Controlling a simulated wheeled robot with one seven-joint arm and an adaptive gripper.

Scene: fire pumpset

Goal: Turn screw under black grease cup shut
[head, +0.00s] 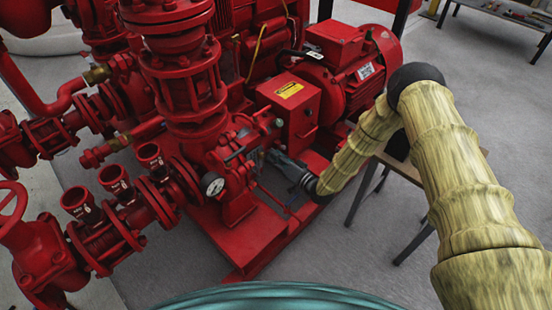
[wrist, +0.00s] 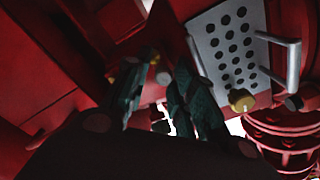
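My gripper (head: 268,158) reaches in from the right to the side of the red pump body (head: 228,150). In the wrist view my two dark fingers (wrist: 160,95) stand apart with a gap between them. A small pale and brassy fitting (wrist: 163,78) shows in or behind this gap; I cannot tell whether the fingers touch it. A second brass knob (wrist: 242,100) is to the right of the fingers, by a perforated grey plate (wrist: 228,48). I cannot clearly make out the black grease cup or its screw; the gripper and shadow hide much there.
A red motor (head: 345,75) and a red box with a yellow label (head: 290,105) stand behind my gripper. A small table (head: 405,165) stands under my arm. Open grey floor lies in front.

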